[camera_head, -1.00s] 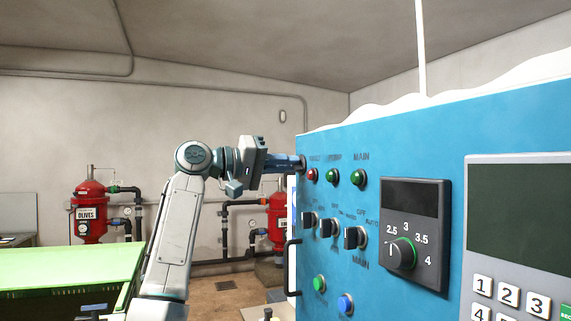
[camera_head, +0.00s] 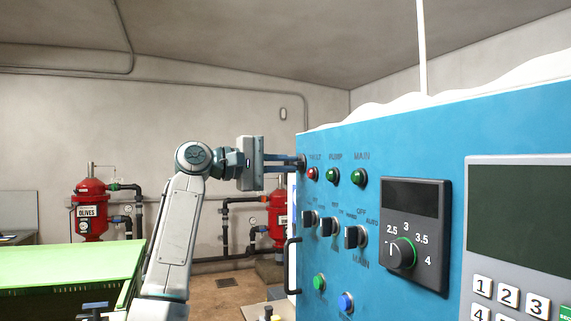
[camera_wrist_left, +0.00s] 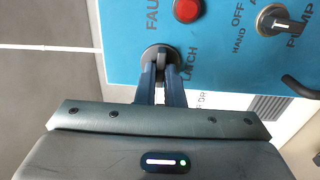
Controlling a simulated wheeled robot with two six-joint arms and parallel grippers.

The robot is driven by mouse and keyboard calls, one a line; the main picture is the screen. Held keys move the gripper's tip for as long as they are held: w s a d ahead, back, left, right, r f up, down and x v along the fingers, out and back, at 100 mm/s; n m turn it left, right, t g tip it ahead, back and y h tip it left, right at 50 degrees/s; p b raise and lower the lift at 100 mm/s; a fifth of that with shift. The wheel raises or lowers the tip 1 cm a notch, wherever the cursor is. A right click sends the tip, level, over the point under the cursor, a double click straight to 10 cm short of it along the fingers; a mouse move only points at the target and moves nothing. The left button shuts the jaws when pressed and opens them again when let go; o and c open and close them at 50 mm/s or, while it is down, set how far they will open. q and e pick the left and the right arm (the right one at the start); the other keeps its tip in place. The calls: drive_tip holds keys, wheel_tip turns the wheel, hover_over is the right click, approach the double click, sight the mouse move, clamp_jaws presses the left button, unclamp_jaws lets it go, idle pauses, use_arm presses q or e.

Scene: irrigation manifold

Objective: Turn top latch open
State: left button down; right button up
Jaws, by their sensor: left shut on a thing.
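The top latch is a small dark round knob with a raised grip, at the upper left edge of the blue panel. In the left wrist view the latch (camera_wrist_left: 160,54) sits beside the label "LATCH", below the red fault button. In the head view only a bit of the latch (camera_head: 302,160) shows at the panel's edge. My left gripper (camera_head: 298,162) reaches it from the left, its fingers shut on the latch grip. In the left wrist view the fingertips (camera_wrist_left: 161,68) lie on either side of the grip. My right gripper is not clearly in view.
The blue control panel (camera_head: 400,135) carries red and green buttons, black selector switches (camera_head: 328,226), a dial (camera_head: 402,254) and a keypad. A black handle (camera_head: 291,266) sticks out below the latch. A green-topped table (camera_head: 65,265) and red filter tanks (camera_head: 90,212) stand to the left and behind.

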idle(0.4)
use_arm(q)
drive_tip(key=c, duration=1.5)
unclamp_jaws()
drive_tip(key=shift+c, duration=0.2)
drive_tip(key=shift+a, duration=0.1)
drive_tip(key=shift+s+a+f+b, duration=0.1)
drive_tip(key=shift+s+a+b, duration=0.05)
drive_tip(key=shift+a+b, duration=0.2)
drive_tip(key=b+v, duration=0.4)
drive_tip(key=v, duration=0.6)
